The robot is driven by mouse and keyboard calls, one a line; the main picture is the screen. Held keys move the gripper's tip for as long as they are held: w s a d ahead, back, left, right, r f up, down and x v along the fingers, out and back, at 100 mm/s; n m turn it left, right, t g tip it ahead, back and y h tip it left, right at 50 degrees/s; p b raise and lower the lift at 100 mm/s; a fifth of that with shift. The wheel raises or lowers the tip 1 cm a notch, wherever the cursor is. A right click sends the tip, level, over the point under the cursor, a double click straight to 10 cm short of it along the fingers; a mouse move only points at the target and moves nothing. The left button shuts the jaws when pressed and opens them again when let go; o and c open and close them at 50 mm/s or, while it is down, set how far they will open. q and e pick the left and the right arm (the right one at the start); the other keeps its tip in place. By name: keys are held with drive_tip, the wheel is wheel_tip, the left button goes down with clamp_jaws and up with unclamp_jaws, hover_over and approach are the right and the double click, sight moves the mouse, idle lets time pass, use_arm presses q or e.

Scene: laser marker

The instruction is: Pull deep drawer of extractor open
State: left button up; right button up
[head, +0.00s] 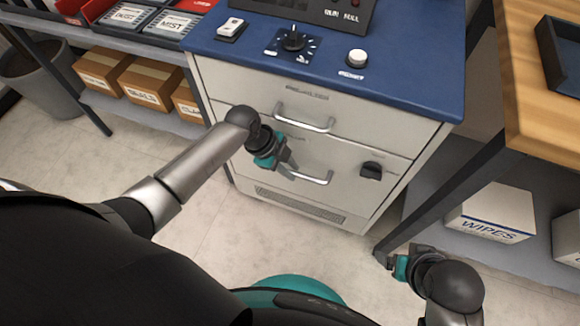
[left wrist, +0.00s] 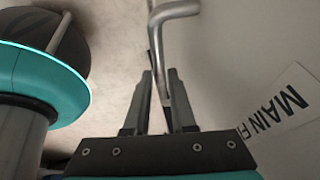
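The extractor is a pale cabinet with a blue top (head: 400,75). Its lower, deep drawer (head: 345,195) looks flush with the front. That drawer's bent silver bar handle (head: 318,179) is partly hidden by my left gripper (head: 291,170). In the left wrist view the handle (left wrist: 175,10) runs down between the two fingers of my left gripper (left wrist: 161,75), which are close together on it. Part of a "MAIN F…" label (left wrist: 285,105) shows on the drawer face. My right gripper (head: 385,262) is low at the right, away from the cabinet, its fingers too small to judge.
A shallower upper drawer with its own handle (head: 305,118) sits above. A black knob (head: 371,171) is on the front at right. A bench with a wipes box (head: 490,215) stands at right, and a shelf with cardboard boxes (head: 148,82) at left. The floor in front is clear.

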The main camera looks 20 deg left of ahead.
use_arm(q)
clamp_jaws()
idle(1.0)
